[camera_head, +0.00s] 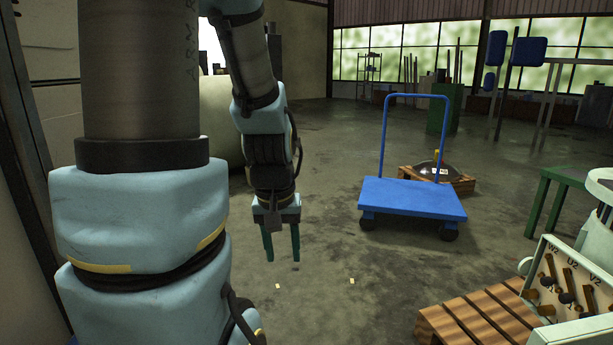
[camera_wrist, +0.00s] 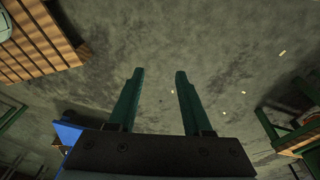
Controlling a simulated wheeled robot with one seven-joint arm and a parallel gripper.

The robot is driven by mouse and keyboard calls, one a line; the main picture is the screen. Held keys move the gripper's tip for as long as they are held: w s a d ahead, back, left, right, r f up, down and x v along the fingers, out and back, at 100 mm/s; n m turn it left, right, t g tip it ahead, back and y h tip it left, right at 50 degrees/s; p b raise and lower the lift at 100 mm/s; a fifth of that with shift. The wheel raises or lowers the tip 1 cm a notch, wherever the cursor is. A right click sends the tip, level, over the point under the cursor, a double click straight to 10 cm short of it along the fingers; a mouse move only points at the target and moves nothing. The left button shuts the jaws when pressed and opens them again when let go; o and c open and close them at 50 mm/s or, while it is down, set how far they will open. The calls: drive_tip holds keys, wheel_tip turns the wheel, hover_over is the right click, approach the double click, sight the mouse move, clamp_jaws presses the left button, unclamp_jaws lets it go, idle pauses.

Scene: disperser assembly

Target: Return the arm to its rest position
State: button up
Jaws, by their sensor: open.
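My gripper (camera_head: 282,256) hangs from my arm left of the middle of the head view, its two green fingers pointing down. The fingers are apart with nothing between them. In the wrist view my gripper (camera_wrist: 158,76) shows both fingers spread over bare grey floor. My arm fills the left part of the head view, its upper links reaching past the top edge.
A blue trolley (camera_head: 410,198) stands right of my gripper, with a dark round part (camera_head: 436,171) on a pallet behind it. A wooden pallet (camera_head: 478,322) and a terminal box (camera_head: 562,283) marked W2, U2, V2 are at lower right. A green table (camera_head: 560,176) stands at right. The floor below my gripper is clear except for small pale scraps.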

wheel_tip(320, 180, up, 32)
drive_tip(key=s+a+p, duration=0.1)
drive_tip(key=a+p, duration=0.1)
drive_tip(key=p, duration=3)
drive_tip(key=shift+f+m, duration=0.15)
drive_tip(key=shift+m, duration=0.25)
